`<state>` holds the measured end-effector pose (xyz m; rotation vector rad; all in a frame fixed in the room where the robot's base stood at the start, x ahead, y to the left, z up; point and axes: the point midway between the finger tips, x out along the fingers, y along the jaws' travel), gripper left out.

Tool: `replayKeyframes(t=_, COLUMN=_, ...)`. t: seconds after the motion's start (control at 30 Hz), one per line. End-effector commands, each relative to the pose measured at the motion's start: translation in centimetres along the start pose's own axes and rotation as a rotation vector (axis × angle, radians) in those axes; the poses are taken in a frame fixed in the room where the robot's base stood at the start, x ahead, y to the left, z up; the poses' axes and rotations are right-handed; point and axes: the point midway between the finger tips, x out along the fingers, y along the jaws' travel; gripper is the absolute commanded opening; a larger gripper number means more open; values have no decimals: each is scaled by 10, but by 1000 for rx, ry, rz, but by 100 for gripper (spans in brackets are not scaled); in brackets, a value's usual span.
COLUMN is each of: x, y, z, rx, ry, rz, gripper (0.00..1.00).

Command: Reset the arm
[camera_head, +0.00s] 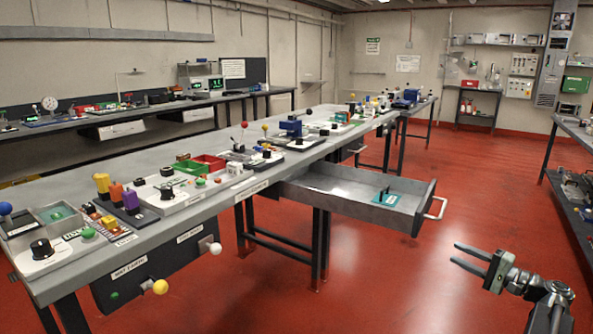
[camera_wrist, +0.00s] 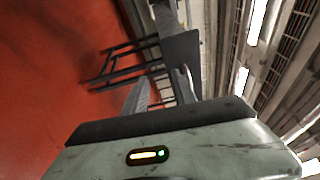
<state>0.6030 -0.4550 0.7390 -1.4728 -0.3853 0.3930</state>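My gripper (camera_head: 468,258) shows at the lower right of the head view, held over the red floor. Its two dark fingers point left and stand apart, with nothing between them. It is to the right of the open drawer and touches nothing. In the wrist view the pale green gripper housing (camera_wrist: 190,155) fills the bottom, with a small lit indicator on it. The wrist view is tilted and shows red floor, dark table legs and ceiling lights.
A long grey workbench (camera_head: 60,188) with many coloured parts runs across the left. A drawer (camera_head: 408,213) stands pulled out toward the right, holding a teal item (camera_head: 390,199). Another bench (camera_head: 578,128) is at the right edge. The red floor (camera_head: 480,190) between them is clear.

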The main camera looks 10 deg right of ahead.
Motion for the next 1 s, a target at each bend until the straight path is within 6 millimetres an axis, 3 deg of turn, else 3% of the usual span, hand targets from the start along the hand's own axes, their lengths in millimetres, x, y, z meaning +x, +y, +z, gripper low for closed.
replayKeyframes(t=0.27, x=89, y=60, z=70, rx=-35, ry=-150, rz=239, gripper=33)
replayKeyframes(t=0.37, x=130, y=97, z=117, rx=-74, ry=-244, rz=388, gripper=33)
replayKeyframes(t=0.53, x=189, y=177, z=230, rx=-228, ry=-460, rz=739, gripper=33)
replayKeyframes(t=0.6, x=199, y=206, z=274, rx=-323, ry=-547, rz=889, gripper=33)
replayKeyframes(t=0.7, x=202, y=235, z=319, rx=-456, ry=-640, rz=1063, gripper=33)
replayKeyframes(t=0.8, x=198, y=252, z=350, rx=-583, ry=-706, rz=1200, gripper=33)
replayKeyframes(t=1.0, x=189, y=267, z=393, rx=-830, ry=-794, rz=1407, gripper=33)
